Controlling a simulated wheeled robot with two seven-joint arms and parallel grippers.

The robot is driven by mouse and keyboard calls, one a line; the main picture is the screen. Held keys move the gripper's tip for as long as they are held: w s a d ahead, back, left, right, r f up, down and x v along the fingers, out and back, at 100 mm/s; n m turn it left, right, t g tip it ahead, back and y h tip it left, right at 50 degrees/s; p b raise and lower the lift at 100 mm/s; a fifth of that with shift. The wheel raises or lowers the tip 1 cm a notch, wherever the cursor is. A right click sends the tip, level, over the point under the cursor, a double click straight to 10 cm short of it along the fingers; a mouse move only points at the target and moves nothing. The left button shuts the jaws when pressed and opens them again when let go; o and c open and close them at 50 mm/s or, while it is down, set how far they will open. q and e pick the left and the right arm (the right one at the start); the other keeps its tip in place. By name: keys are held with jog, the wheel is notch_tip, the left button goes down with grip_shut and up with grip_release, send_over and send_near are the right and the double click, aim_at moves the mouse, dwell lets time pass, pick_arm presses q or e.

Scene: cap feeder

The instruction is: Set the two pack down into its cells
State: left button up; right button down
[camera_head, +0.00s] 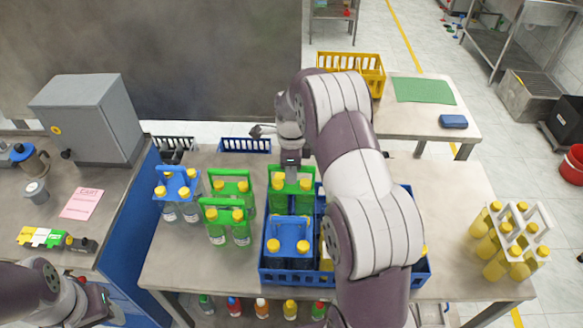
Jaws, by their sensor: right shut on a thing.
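My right gripper (290,164) is shut on the handle of a green two pack (291,180) with yellow-capped bottles. The pack hangs upright at the far left cells of the blue crate (278,277); I cannot tell how deep its bottles are. A blue two pack (288,228) stands in the crate's near left cells. My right arm hides much of the crate's middle and right. Two more green two packs (231,175) (226,203) and a blue two pack (176,172) stand on the table left of the crate. My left gripper (98,300) is low at the left edge, its jaws unclear.
A white carrier with several yellow bottles (510,240) stands at the table's right end. Bare table (452,200) lies between it and the crate. A grey box (88,120) stands on the left counter. A yellow crate (368,68) is on the back table.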

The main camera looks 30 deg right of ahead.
aim_at(291, 186)
pick_arm(q)
jog(key=shift+f+b, duration=1.25)
jog(key=shift+f, duration=0.4)
pick_arm(e)
jog(key=shift+f, duration=2.7)
pick_arm(q)
jog(key=shift+f+b, duration=0.25)
jog(key=shift+b, duration=0.05)
pick_arm(e)
jog(key=shift+f, duration=0.5)
jog(key=c, duration=0.9)
grip_release()
jog(key=shift+r, duration=0.2)
notch_tip(291, 186, up, 6)
jog(key=shift+r+b, duration=0.25)
jog(key=shift+b, duration=0.2)
notch_tip(291, 186, up, 5)
jog(key=p, duration=0.3)
jog(key=shift+f, duration=0.1)
jog(key=shift+r+p, duration=0.55)
jog(key=shift+p, duration=0.1)
pick_arm(q)
notch_tip(291, 186, up, 3)
jog(key=shift+r, duration=0.1)
pick_arm(e)
jog(key=shift+f, duration=0.1)
